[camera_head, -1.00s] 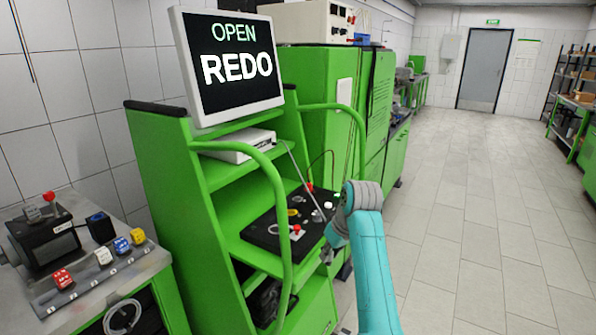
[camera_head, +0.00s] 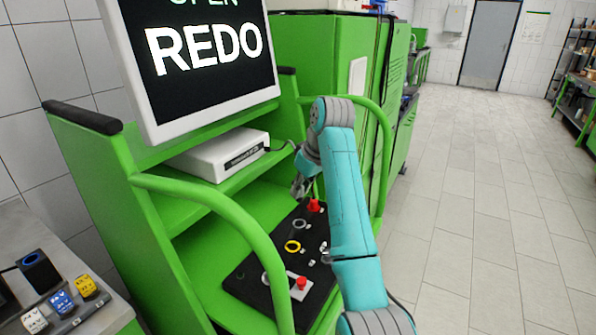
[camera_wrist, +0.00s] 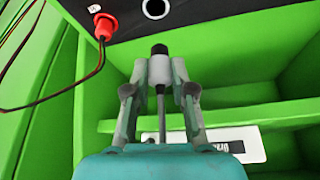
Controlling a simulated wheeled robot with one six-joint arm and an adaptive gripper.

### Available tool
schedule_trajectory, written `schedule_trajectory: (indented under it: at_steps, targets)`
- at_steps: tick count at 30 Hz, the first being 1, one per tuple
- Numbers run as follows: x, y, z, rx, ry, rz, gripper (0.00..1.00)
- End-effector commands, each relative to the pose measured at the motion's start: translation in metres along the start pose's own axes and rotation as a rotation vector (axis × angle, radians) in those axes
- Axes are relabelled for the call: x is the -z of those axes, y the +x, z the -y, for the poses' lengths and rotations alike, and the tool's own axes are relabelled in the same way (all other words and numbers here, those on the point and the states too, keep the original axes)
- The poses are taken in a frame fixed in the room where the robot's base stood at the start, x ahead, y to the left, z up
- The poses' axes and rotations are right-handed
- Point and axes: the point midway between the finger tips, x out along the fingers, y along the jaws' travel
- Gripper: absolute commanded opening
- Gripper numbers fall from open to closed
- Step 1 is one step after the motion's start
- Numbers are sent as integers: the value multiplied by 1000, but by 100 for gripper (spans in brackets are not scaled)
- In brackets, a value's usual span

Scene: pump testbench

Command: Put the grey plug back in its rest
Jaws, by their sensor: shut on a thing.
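My gripper (camera_wrist: 160,100) is shut on the grey plug (camera_wrist: 159,70), which shows in the wrist view as a light grey body with a black end. A cable hangs from the plug between the fingers. The black end points at the black panel (camera_wrist: 225,15) and is apart from it. A round hole with a pale rim (camera_wrist: 155,8) lies just beyond the plug at the top edge; I cannot tell if it is the rest. In the head view my gripper (camera_head: 301,186) is above the back of the black panel (camera_head: 258,270), and the plug is not clear there.
A white box (camera_head: 222,153) stands on the shelf behind the panel. Green rails (camera_head: 240,225) flank the bench. A screen (camera_head: 205,55) reads "REDO". The floor at right is clear.

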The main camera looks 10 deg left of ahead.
Motion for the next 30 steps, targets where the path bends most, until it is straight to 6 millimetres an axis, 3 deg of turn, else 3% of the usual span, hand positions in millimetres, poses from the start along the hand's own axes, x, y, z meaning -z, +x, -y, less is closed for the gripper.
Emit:
schedule_trajectory:
  at_steps: [8,30]
  targets:
    - [-3,8,0,0,1,0,0]
    - [-26,64,0,0,1,0,0]
